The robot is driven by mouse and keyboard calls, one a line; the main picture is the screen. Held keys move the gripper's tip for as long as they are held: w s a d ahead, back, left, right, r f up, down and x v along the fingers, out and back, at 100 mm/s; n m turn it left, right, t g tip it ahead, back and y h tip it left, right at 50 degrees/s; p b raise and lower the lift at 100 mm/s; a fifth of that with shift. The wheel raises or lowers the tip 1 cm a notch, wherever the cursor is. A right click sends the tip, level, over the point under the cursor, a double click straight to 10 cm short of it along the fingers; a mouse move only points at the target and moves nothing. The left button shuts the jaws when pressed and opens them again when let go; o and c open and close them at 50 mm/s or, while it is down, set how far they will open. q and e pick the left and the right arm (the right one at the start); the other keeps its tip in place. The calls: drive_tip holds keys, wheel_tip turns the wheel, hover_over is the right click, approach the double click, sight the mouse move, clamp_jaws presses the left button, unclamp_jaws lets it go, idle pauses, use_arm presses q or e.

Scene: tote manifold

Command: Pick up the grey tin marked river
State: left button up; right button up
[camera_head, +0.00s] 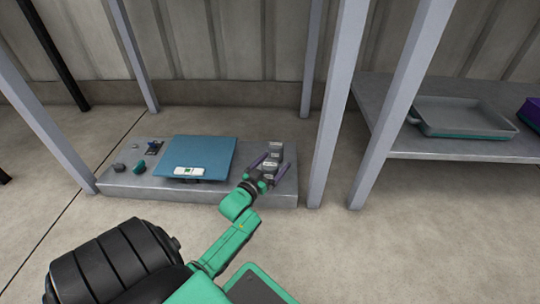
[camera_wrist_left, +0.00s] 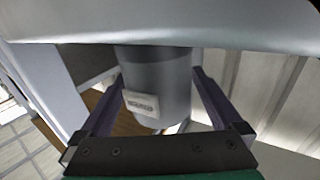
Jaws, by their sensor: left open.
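In the left wrist view a grey cylindrical tin (camera_wrist_left: 160,75) with a white label (camera_wrist_left: 143,105) fills the space between the open fingers of my left gripper (camera_wrist_left: 158,85). Gaps show beside the fingers, and contact is not clear. The label's writing is too small to read, so I cannot tell which tin is marked river. My right gripper is out of view.
A blue board (camera_head: 205,153) with a white device (camera_head: 189,171) on its front edge lies left of the tins. Small items, including a teal one (camera_head: 139,167), lie further left. Grey posts (camera_head: 335,100) stand close right. A tray (camera_head: 465,118) sits on another shelf.

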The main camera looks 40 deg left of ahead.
use_arm(q)
drive_tip(key=shift+w, duration=0.35)
drive_tip(key=c, duration=1.5)
